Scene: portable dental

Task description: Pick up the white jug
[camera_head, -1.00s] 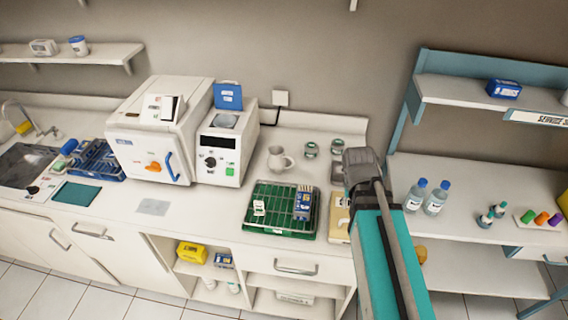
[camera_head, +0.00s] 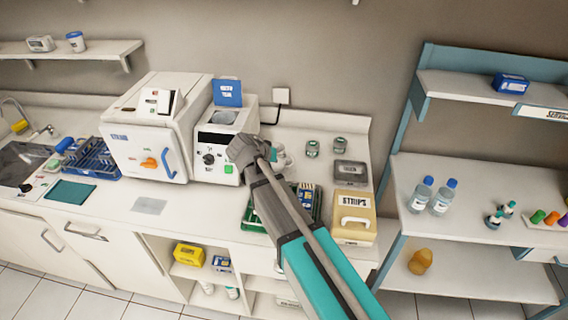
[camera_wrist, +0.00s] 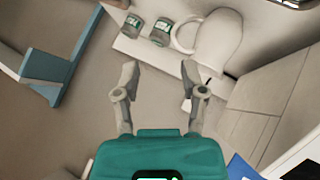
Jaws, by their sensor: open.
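The white jug (camera_wrist: 218,46) stands on the counter, with its looped handle facing left in the wrist view. In the head view only part of the jug (camera_head: 283,160) shows, the rest hidden behind my arm's end. My gripper (camera_wrist: 159,70) is open and empty, its two fingers spread apart. In the wrist view the jug lies beyond and to the right of the fingertips, and nothing is between them.
Two green-labelled jars (camera_head: 326,147) stand right of the jug. A green tray (camera_head: 258,214), a strips box (camera_head: 353,217) and a grey case (camera_head: 350,172) are close by. A white device (camera_head: 223,140) with a blue sign stands to the left.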

